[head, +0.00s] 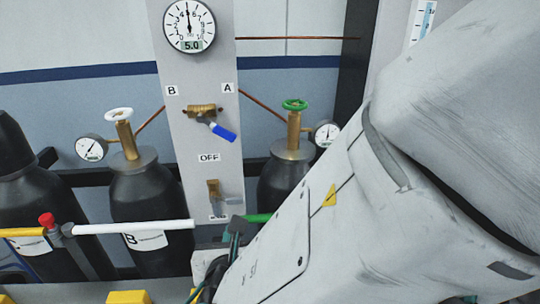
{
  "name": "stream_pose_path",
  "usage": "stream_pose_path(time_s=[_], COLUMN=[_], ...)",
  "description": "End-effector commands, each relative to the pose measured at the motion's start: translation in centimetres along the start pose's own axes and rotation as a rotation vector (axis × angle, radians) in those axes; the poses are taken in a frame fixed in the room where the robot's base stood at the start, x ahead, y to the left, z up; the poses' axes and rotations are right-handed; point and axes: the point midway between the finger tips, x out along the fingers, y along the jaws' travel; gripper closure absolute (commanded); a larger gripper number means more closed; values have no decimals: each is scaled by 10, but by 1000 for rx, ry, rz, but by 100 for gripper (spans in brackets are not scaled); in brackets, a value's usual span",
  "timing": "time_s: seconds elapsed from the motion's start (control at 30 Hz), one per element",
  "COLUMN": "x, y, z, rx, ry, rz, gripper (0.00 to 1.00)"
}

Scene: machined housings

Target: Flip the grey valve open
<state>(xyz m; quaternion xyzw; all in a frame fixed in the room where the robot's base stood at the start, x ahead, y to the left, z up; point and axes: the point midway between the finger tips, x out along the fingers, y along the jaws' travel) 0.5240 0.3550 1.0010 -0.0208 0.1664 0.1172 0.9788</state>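The grey valve has a brass body (213,187) low on the light grey panel (206,140). Its grey lever (226,202) slants down and to the right from the body. An OFF label (209,157) sits above it, and a small label (218,217) below it is too small to read surely. My arm fills the right side of the view, and its lower end comes down to the right of and below the valve. My gripper does not show, so its state and its distance from the lever are hidden.
Above is a brass valve with a blue lever (223,132), between labels B and A. A gauge (189,27) reads 5.0. Black cylinders stand left (145,195) and right (273,187) of the panel. A white bar (130,227) crosses in front at the left.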

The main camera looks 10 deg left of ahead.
Motion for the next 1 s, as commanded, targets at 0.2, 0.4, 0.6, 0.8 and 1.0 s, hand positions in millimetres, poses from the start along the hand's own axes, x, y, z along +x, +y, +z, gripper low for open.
stream_pose_path(time_s=[0.2,0.4,0.6,0.8,1.0], x=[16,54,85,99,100], y=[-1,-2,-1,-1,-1], z=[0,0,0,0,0], rx=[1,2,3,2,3], ry=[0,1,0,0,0], rz=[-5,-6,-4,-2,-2], gripper=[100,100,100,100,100])
